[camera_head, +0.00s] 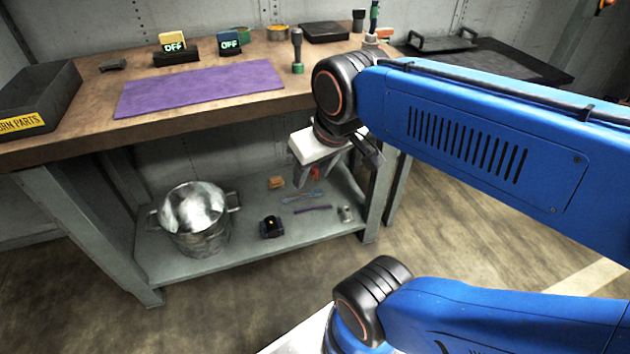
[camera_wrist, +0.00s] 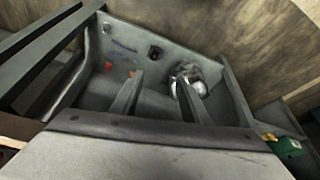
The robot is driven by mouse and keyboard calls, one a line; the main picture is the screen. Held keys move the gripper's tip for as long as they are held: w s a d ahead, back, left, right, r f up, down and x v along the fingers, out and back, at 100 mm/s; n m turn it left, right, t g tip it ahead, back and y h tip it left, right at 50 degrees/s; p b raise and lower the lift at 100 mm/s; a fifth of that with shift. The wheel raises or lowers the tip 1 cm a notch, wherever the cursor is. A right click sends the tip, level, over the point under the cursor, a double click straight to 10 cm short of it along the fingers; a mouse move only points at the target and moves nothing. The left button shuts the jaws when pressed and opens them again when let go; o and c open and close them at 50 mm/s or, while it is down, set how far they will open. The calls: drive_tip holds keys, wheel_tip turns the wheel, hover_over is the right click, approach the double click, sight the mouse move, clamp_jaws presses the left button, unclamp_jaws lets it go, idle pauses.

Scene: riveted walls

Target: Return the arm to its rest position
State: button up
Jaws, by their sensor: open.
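My gripper (camera_head: 335,170) hangs at the end of my blue arm, in front of the right part of the workbench (camera_head: 60,148) and below its top edge. It is pointed down toward the lower shelf (camera_head: 165,258). In the wrist view my gripper's two fingers (camera_wrist: 158,100) are spread apart, with nothing visible between them. The lower shelf (camera_wrist: 160,107) shows beyond the fingers. The arm is bent, with one blue link reaching across the right side of the head view.
A steel pot (camera_head: 195,220), a small black object (camera_head: 271,227) and several small items lie on the shelf. On top are a purple mat (camera_head: 200,88), a black tray (camera_head: 40,98), two OFF devices (camera_head: 176,50) and a green-based upright tool (camera_head: 297,50). Floor in front is clear.

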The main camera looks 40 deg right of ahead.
drive_tip(key=shift+s+a+f, duration=0.1)
drive_tip(key=shift+s+f, duration=0.2)
drive_tip(key=shift+f, duration=0.2)
drive_tip(key=shift+s+a+f, duration=0.1)
drive_tip(key=shift+s+f, duration=0.2)
drive_tip(key=shift+f, duration=0.2)
